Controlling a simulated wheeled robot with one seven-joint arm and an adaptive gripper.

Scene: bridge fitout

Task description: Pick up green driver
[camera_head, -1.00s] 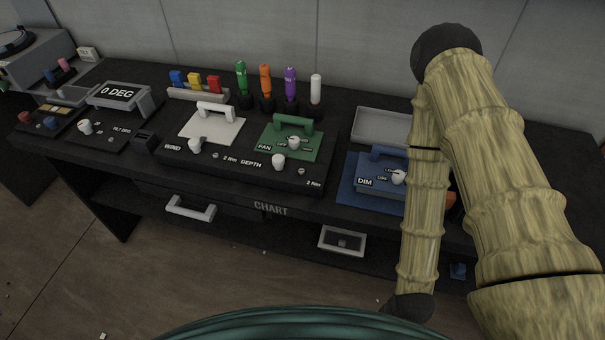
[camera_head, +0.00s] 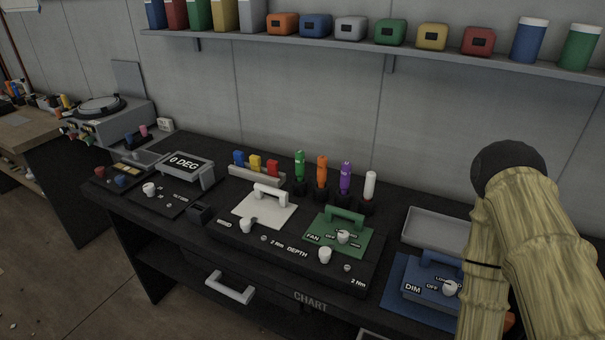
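The green driver (camera_head: 300,167) stands upright in a dark holder at the back of the black console, left end of a row of drivers. An orange driver (camera_head: 322,171), a purple driver (camera_head: 345,178) and a white driver (camera_head: 369,187) stand to its right. My arm fills the right side of the head view, well to the right of the drivers. My gripper itself is not in view.
A block with blue, yellow and red pieces (camera_head: 257,171) sits left of the green driver. In front are a white handled panel (camera_head: 262,213) and a green FAN panel (camera_head: 351,241). A grey tray (camera_head: 435,232) lies right. A shelf (camera_head: 350,41) hangs above.

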